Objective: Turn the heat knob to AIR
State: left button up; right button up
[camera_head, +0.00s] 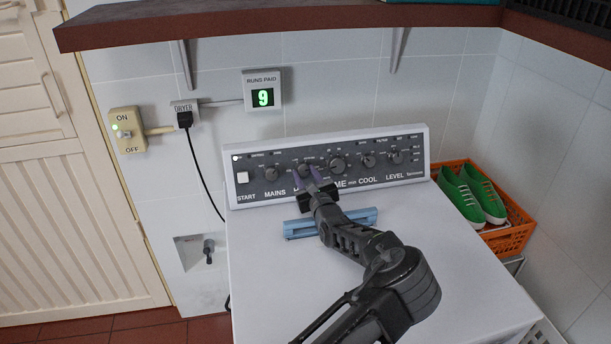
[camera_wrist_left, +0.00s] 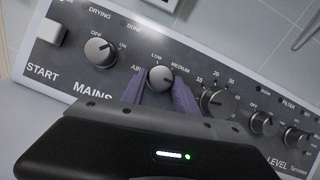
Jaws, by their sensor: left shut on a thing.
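The heat knob (camera_wrist_left: 160,78) is a small dark round knob on the dryer's panel, with AIR, LOW and MEDIUM printed around it. Its pale pointer mark seems to face up, near LOW, but is too small to read surely. My left gripper (camera_head: 307,175) reaches the panel over the dryer top. In the left wrist view its purple fingers (camera_wrist_left: 158,95) stand on either side of the heat knob, shut on it. In the head view the fingers partly hide the knob and its label. My right gripper is not in view.
The mains knob (camera_wrist_left: 100,51) is left of the heat knob and the time knob (camera_wrist_left: 217,102) is close on its right. A blue bar-shaped thing (camera_head: 300,228) lies on the dryer top (camera_head: 465,270). An orange crate (camera_head: 513,238) with green shoes stands at right. A shelf (camera_head: 270,24) overhangs.

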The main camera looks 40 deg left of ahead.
pick_arm(q)
grip_shut()
